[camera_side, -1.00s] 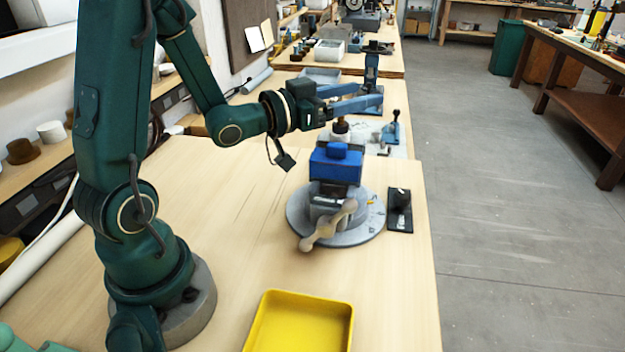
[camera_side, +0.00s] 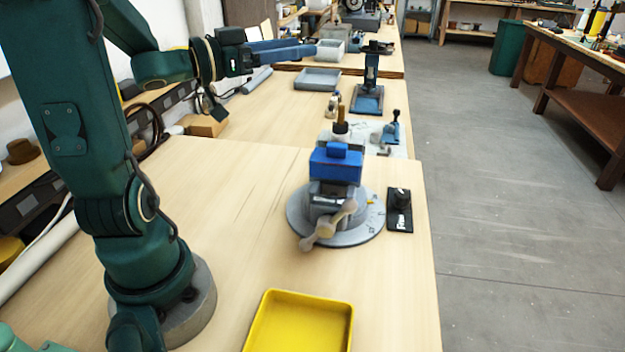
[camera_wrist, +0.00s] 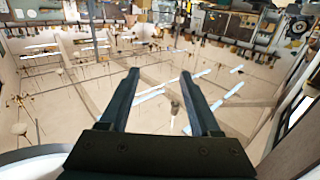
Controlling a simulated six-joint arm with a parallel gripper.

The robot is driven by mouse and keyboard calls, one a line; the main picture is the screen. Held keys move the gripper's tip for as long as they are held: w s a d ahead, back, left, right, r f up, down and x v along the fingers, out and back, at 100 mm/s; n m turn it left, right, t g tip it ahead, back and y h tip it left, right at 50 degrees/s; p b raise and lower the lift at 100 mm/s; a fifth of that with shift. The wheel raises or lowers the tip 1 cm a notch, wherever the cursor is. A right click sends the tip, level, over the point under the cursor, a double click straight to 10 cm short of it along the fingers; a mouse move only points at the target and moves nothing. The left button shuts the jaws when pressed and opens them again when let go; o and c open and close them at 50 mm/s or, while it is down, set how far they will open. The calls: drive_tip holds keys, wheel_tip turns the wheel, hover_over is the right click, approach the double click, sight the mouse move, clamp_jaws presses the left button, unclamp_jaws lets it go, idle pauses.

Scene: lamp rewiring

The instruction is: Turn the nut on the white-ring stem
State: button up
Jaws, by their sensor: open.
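A stem with a white ring (camera_side: 340,129) and a brass-coloured upper part stands upright above the blue vise (camera_side: 336,165). The nut is too small to tell apart. My gripper (camera_side: 308,47) is open and raised well above the bench, up and left of the stem in the side view. Its two fingers point right with nothing between them. In the wrist view the spread fingers of my gripper (camera_wrist: 160,74) are also empty, and I cannot make out the stem there.
The vise stands on a round grey turntable (camera_side: 293,216). A yellow tray (camera_side: 300,325) is in front, and a small black box (camera_side: 399,212) is on the right. A blue stand (camera_side: 369,95) and a grey tray (camera_side: 317,78) are behind. The bench left of the turntable is clear.

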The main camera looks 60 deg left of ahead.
sight(344, 124)
drive_tip(key=w+d+f+m+g+h, duration=0.1)
drive_tip(key=d+f+m+g+h, duration=0.1)
drive_tip(key=f+m+g+h, duration=0.1)
drive_tip(key=d+f+m+g+h, duration=0.2)
drive_tip(key=f+m+g+h, duration=0.1)
drive_tip(key=h, duration=0.4)
drive_tip(key=w+d+f+m+g+h, duration=0.1)
drive_tip(key=d+f+m+g+h, duration=0.2)
drive_tip(key=f+m+h, duration=0.1)
drive_tip(key=shift+w+f+m+g+h, duration=0.1)
drive_tip(key=shift+w+m+g+h, duration=0.15)
drive_tip(key=shift+m, duration=0.3)
drive_tip(key=shift+w+f+m+g+h, duration=0.1)
drive_tip(key=shift+m+h, duration=0.25)
drive_tip(key=shift+m, duration=0.2)
drive_tip(key=shift+d+f, duration=0.2)
drive_tip(key=shift+x, duration=2.65)
clamp_jaws()
